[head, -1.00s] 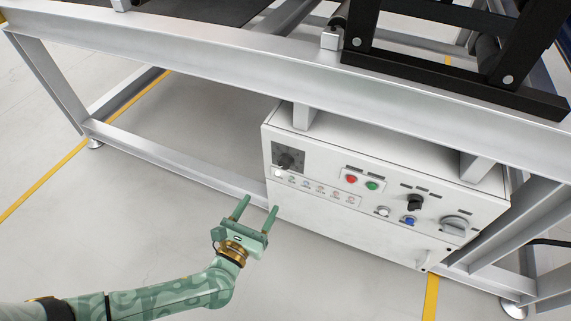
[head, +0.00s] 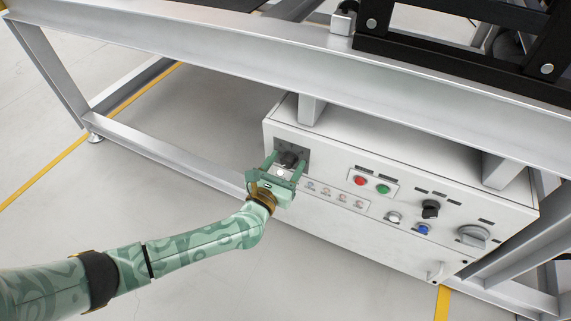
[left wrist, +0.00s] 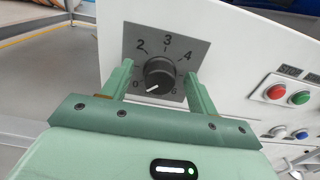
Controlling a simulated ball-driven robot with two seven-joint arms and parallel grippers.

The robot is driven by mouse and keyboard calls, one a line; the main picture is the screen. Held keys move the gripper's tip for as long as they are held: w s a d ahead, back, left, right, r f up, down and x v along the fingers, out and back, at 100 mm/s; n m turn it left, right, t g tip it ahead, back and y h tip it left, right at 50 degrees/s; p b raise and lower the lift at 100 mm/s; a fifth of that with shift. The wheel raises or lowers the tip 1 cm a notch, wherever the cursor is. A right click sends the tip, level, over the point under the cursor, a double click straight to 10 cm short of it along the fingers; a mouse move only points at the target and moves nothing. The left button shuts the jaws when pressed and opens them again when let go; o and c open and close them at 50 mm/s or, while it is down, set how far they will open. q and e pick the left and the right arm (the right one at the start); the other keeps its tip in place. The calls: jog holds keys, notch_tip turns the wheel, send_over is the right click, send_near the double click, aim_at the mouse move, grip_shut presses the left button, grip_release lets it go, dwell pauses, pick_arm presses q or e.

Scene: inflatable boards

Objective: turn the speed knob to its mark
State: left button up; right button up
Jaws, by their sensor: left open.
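The speed knob (left wrist: 160,73) is round and black, on a square grey dial plate (left wrist: 143,40) with the digits 2, 3 and 4 readable around its top. Its white pointer line points to the lower left, near a digit that looks like 0. No separate target mark can be told apart. In the head view the knob (head: 289,158) sits at the panel's upper left, partly hidden by my left gripper (head: 287,160). The gripper is open, with one finger on each side of the knob; it also shows in the left wrist view (left wrist: 158,72). I cannot tell whether the fingers touch it.
The white control box (head: 340,225) also carries a red button (head: 360,181), a green button (head: 383,189), a black selector (head: 430,209), a blue button (head: 423,229) and a grey rotary switch (head: 473,236). A grey metal frame beam (head: 250,65) runs above it. Open floor lies left.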

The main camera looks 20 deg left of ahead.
pick_arm(q)
jog(key=c, duration=0.9)
jog(key=shift+c, duration=0.2)
